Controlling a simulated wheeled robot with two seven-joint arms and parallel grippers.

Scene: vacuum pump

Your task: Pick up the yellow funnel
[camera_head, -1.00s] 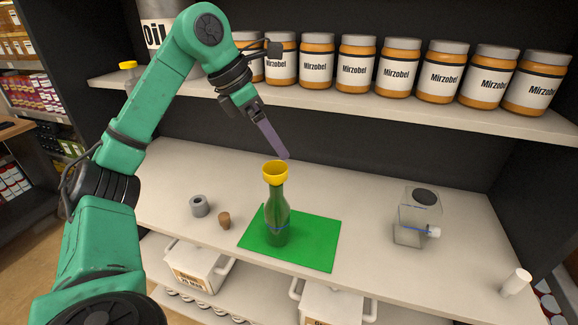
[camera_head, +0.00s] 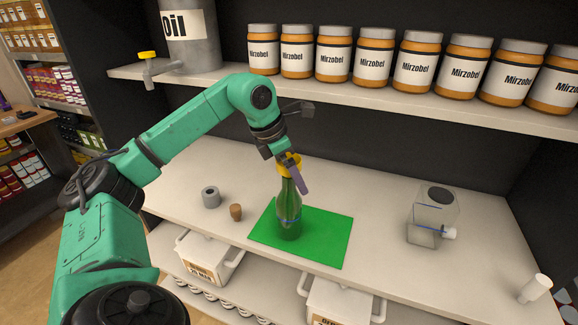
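The yellow funnel (camera_head: 284,169) sits in the mouth of an upright green glass bottle (camera_head: 288,212). The bottle stands on a green mat (camera_head: 328,240) on the shelf counter. My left gripper (camera_head: 296,174) comes down from above at the funnel. One long purple-grey finger crosses in front of the funnel's right side and partly hides it. The other finger is not clearly seen, so I cannot tell whether the gripper is open or closed on the funnel. My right gripper is not in view.
A grey ring (camera_head: 211,197) and a cork (camera_head: 236,212) lie left of the mat. Jars (camera_head: 375,62) and an oil drum (camera_head: 192,45) line the shelf above.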

